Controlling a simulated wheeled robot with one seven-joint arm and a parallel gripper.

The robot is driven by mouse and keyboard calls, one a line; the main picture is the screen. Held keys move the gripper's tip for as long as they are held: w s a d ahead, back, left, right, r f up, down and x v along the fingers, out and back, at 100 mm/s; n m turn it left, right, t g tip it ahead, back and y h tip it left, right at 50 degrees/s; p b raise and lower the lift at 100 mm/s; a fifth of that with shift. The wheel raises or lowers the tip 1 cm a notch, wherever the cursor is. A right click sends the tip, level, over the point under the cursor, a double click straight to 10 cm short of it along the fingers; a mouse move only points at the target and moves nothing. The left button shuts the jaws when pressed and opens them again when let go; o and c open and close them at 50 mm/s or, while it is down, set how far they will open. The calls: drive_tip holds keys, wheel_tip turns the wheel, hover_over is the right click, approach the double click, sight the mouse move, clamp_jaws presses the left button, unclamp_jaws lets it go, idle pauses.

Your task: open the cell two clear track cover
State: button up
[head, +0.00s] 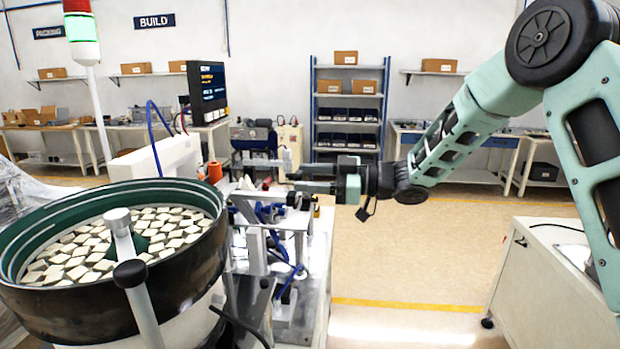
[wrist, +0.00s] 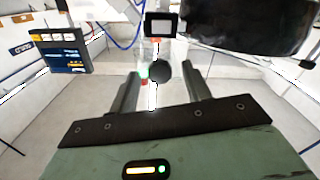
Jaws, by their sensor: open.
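My gripper (head: 278,180) reaches in from the right over the feeder track beside the bowl in the head view. In the wrist view its two dark fingers (wrist: 160,88) are apart. A round dark knob (wrist: 160,71) shows between and slightly beyond the fingertips, with a gap to each finger. Clear-looking material (wrist: 148,52) shows behind the knob; its edges are faint, and I cannot tell how far the cover is raised. In the head view the cover cannot be picked out among the track parts and my gripper.
A bowl feeder (head: 185,262) full of pale square parts stands at left, with a grey post in front. A dark screen (head: 207,88) stands behind the track; it also shows in the wrist view (wrist: 62,50). Blue hoses hang nearby. Floor at right is clear up to a white cabinet (head: 545,275).

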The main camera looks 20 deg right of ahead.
drive_tip(key=b+v, duration=0.6)
drive_tip(key=v, duration=1.1)
drive_tip(key=shift+d, duration=0.2)
drive_tip(key=shift+s, duration=0.1)
drive_tip(key=w+a+f+m+t+h, duration=0.2)
drive_tip(key=w+a+m+t+h, duration=0.25)
drive_tip(key=a, duration=0.65)
drive_tip(key=s+a+f+m+g+h, duration=0.1)
drive_tip(key=s+a+f+m+h, duration=0.2)
drive_tip(key=s+a+f+h, duration=0.25)
drive_tip(key=s+a+f+g+h, duration=0.1)
drive_tip(key=s+f+g+h, duration=0.2)
drive_tip(key=s, duration=1.2)
drive_tip(key=s+a+f+m+g+h, duration=0.1)
drive_tip(key=s+f+g+h, duration=0.2)
drive_tip(key=s+f+g, duration=0.4)
drive_tip(key=s, duration=0.8)
drive_tip(key=shift+s+b, duration=0.3)
drive_tip(key=shift+b, duration=0.1)
